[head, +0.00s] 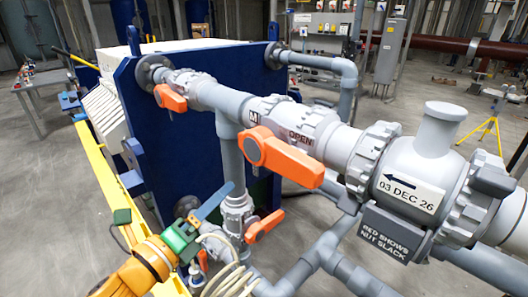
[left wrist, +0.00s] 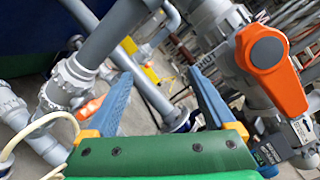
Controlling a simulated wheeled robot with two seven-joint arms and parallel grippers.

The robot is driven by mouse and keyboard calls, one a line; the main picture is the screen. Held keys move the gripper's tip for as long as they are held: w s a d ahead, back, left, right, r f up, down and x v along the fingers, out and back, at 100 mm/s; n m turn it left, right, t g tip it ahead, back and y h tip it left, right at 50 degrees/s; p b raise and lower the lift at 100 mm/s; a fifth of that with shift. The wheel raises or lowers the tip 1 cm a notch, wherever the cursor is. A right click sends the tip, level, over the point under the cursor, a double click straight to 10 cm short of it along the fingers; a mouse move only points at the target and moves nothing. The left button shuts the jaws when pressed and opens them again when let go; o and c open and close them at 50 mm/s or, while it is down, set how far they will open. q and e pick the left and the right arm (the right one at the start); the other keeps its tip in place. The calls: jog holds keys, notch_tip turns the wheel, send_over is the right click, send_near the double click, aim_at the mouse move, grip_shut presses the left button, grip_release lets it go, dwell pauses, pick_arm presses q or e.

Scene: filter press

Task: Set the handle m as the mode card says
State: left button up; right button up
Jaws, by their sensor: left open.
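The handle m (head: 285,158) is a large orange lever beside a small M plate (head: 253,117), on a grey valve with OPEN lettered on its body. It slants down to the right in the head view. An orange lever with a round hub (left wrist: 270,68), which looks like the same handle, fills the right of the left wrist view. My left gripper (head: 222,205), green with blue fingers, is below and left of the handle, apart from it. In the left wrist view its fingers (left wrist: 160,78) are spread with nothing gripped. I cannot make out a mode card. My right gripper is out of view.
Other orange levers sit at the upper left (head: 170,97) and below (head: 263,227). A date plate (head: 408,192) with an arrow and a dark sign (head: 386,232) are on the right pipework. The blue press plate (head: 190,130) stands behind. Grey pipes crowd the gripper.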

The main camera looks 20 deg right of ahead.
pick_arm(q)
jog(key=s+r+m+g+h, duration=0.2)
jog(key=s+r+m+g, duration=0.3)
jog(key=m, duration=0.9)
jog(key=n, duration=1.7)
send_near(281, 164)
jog(key=x, duration=0.4)
jog(key=shift+s+d+r+n+p, duration=0.2)
jog(key=shift+d+n+p, duration=0.15)
jog(key=shift+n, duration=0.35)
jog(key=x, duration=0.2)
jog(key=p+x, duration=0.1)
jog(key=x, duration=0.3)
jog(key=shift+w+d+f, duration=0.2)
jog(key=shift+w+d, duration=0.1)
jog(key=shift+w, duration=0.1)
jog(key=shift+a, duration=0.1)
